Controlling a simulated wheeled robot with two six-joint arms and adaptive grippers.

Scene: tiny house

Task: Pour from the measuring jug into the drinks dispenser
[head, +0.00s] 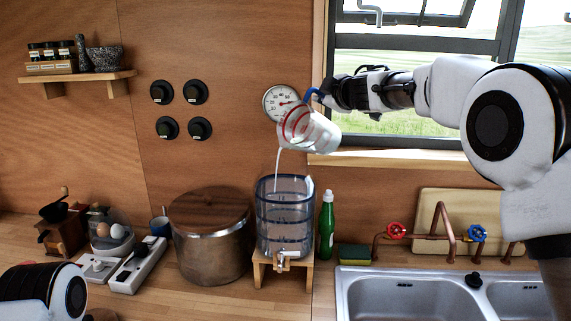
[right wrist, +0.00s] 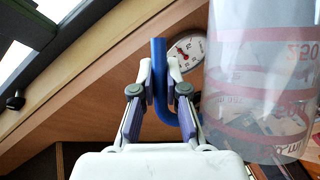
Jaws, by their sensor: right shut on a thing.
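The measuring jug (head: 308,132) is clear with red markings and a blue handle. It is tilted to the left above the drinks dispenser, and a whitish stream (head: 278,160) falls from its lip toward the dispenser's open top. My right gripper (head: 322,93) is shut on the jug's blue handle; in the right wrist view the fingers (right wrist: 160,85) pinch the handle, with the jug (right wrist: 262,80) to the right. The drinks dispenser (head: 284,218) is a clear ribbed tank with a tap, upright on a wooden stand (head: 262,262). My left gripper is out of view; only part of my left arm shows.
A lidded metal pot (head: 212,240) stands close left of the dispenser. A green bottle (head: 326,224) stands close right, near a sponge (head: 356,254) and the sink (head: 410,290). The window (head: 410,90) and its sill are behind my right arm.

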